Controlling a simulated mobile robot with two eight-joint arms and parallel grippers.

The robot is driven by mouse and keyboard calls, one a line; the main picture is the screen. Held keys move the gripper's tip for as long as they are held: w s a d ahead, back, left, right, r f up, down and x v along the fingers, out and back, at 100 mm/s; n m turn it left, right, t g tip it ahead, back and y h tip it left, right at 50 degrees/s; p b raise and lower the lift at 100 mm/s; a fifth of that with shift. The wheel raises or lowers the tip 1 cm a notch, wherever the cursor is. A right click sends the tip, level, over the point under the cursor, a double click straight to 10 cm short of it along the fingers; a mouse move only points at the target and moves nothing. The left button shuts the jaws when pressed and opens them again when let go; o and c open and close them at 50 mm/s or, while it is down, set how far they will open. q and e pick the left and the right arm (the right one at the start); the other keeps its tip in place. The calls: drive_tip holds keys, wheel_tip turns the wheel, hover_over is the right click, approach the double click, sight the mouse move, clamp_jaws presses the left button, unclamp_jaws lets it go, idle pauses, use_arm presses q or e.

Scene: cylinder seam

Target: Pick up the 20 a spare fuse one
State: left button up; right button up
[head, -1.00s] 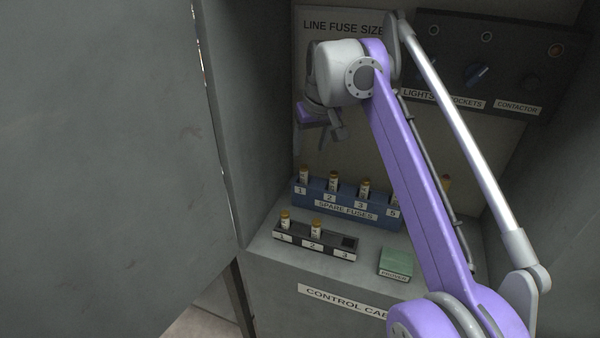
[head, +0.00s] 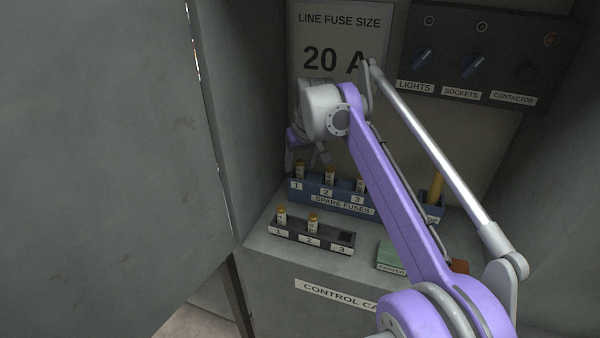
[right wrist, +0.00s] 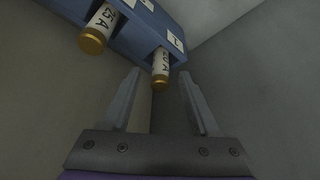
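A fuse marked 20 A (right wrist: 160,66), pale with a gold cap, stands in the end slot of the blue spare fuse rack (right wrist: 140,32). In the head view this looks like the fuse (head: 300,170) at slot 1 of the rack (head: 342,204). My right gripper (right wrist: 160,73) is open and empty; in the right wrist view the fuse appears between its fingertips, apart from both. In the head view the gripper (head: 305,160) hangs just above slot 1. A fuse marked 25 A (right wrist: 99,28) stands beside it. My left gripper is out of view.
A dark holder (head: 310,238) with two fuses and an empty slot 3 sits in front of the rack. A green block (head: 391,255) lies to its right. A sign (head: 335,40) reads 20 A. Cabinet walls and the open door (head: 110,150) bound the left.

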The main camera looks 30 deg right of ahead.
clamp_jaws()
drive_tip(key=shift+r, duration=0.1)
